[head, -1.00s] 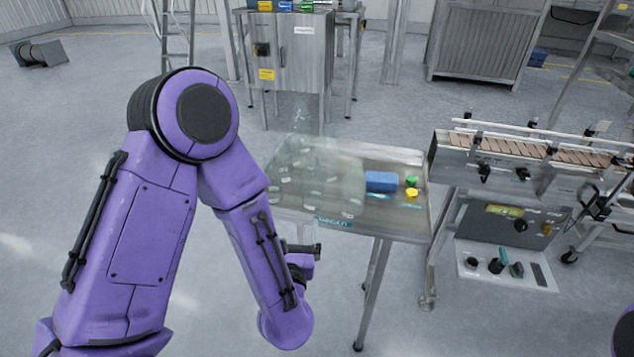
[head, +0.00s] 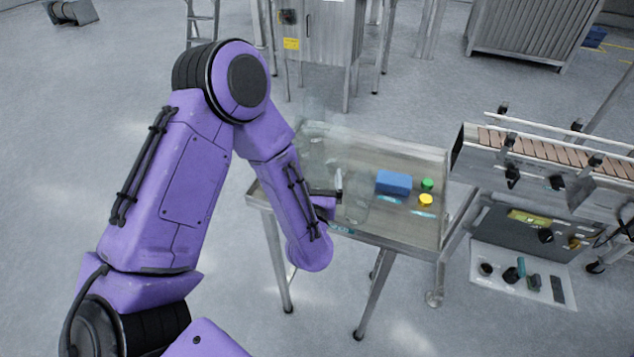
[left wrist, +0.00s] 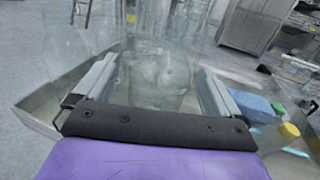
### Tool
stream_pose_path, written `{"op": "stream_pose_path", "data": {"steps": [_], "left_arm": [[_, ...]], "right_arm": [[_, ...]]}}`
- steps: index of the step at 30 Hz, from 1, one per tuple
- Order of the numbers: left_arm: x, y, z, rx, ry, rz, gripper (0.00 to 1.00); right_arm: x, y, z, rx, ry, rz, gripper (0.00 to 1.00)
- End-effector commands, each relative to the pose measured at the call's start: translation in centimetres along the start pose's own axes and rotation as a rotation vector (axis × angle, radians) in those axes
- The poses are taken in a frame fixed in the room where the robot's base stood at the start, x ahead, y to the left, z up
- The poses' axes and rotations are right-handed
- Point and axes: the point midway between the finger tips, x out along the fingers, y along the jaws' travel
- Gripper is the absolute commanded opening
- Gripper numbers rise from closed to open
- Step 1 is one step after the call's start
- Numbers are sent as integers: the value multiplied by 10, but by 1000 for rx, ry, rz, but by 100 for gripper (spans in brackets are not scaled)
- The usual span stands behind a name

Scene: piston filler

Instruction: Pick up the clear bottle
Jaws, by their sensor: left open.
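Clear bottles (head: 352,165) stand crowded on the left part of the metal table (head: 415,238); they are faint and hard to separate in the head view. In the left wrist view a clear bottle (left wrist: 160,78) stands upright straight ahead, between the two grey fingers. My left gripper (head: 338,190) is open at the table's near left side, beside the bottles. In the left wrist view the gripper (left wrist: 155,88) has one finger on each side of that bottle, with no clear contact. My right gripper is out of view.
A blue block (head: 394,182), a green cap (head: 428,184) and a yellow cap (head: 426,200) lie on the table right of the bottles. More clear bottles (left wrist: 150,18) show behind the one ahead. A conveyor (head: 555,150) stands at the right, a steel cabinet (head: 325,40) behind.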

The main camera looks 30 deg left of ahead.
Motion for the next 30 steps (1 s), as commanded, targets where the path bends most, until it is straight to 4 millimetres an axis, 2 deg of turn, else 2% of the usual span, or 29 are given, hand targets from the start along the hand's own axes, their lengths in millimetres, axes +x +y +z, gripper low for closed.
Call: {"op": "stream_pose_path", "data": {"steps": [1,5,12,17,18,26,30], "left_arm": [[9,1,7,2,0,2,97],[27,1,3,0,0,2,97],[30,0,0,0,0,0,97],[30,0,0,0,0,0,45],[30,0,0,0,0,0,42],[30,0,1,0,0,0,41],[30,0,11,-2,-3,2,41]], "right_arm": [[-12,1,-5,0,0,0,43],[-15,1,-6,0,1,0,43],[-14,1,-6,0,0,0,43],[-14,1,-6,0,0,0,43],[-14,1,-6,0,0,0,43],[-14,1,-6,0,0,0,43],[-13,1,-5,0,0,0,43]]}}
